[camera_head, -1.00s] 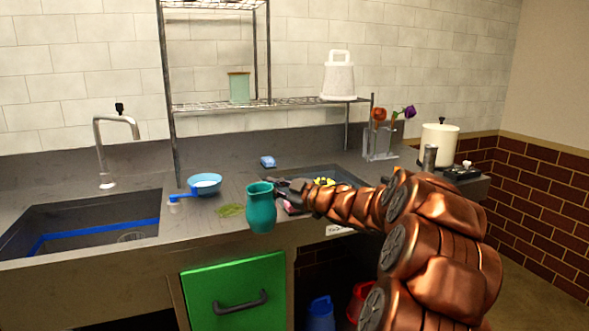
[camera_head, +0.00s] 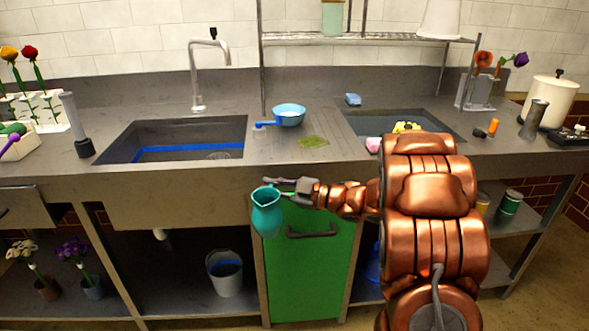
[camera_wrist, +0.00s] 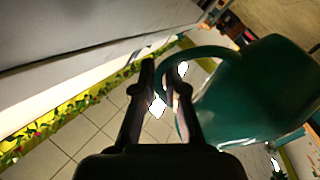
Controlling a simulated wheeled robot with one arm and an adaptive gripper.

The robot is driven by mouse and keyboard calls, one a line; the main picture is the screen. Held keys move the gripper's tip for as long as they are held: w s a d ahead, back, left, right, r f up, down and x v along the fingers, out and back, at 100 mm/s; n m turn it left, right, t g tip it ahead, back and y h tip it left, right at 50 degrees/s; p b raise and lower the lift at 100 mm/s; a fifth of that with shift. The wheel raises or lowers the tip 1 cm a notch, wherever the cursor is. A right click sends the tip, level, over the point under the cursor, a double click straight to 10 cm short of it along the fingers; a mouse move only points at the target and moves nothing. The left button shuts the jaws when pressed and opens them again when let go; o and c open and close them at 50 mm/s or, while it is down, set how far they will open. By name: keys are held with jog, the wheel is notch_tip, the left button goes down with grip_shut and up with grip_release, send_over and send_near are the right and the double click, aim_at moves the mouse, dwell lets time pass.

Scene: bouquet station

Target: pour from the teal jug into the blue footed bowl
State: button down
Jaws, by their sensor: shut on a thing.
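The teal jug (camera_head: 267,212) hangs upright in the air in front of the counter, by the green cabinet door. My gripper (camera_head: 290,186) is shut on it from the right. In the wrist view the jug (camera_wrist: 265,95) is at the right, and my gripper's fingers (camera_wrist: 166,85) are closed on its handle. What is inside the jug cannot be seen. The blue footed bowl (camera_head: 289,117) stands on the counter behind the jug, between the two sinks. It is light blue, and its foot is mostly hidden. The jug is lower and nearer than the bowl, well apart from it.
A blue-handled scoop or cup (camera_head: 262,126) lies close to the bowl's left. A green leafy patch (camera_head: 313,142) lies in front of it. The left sink (camera_head: 175,140) is open, and a shelf rack (camera_head: 370,38) stands behind. The counter's front edge lies between jug and bowl.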

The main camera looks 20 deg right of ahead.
jog(key=a+f+n+g+y, duration=0.1)
jog(key=a+f+g, duration=0.1)
jog(key=a, duration=0.3)
jog(key=shift+a+f+n+y, duration=0.3)
jog(key=shift+a+f, duration=0.1)
jog(key=shift+f, duration=0.05)
jog(key=shift+f, duration=0.15)
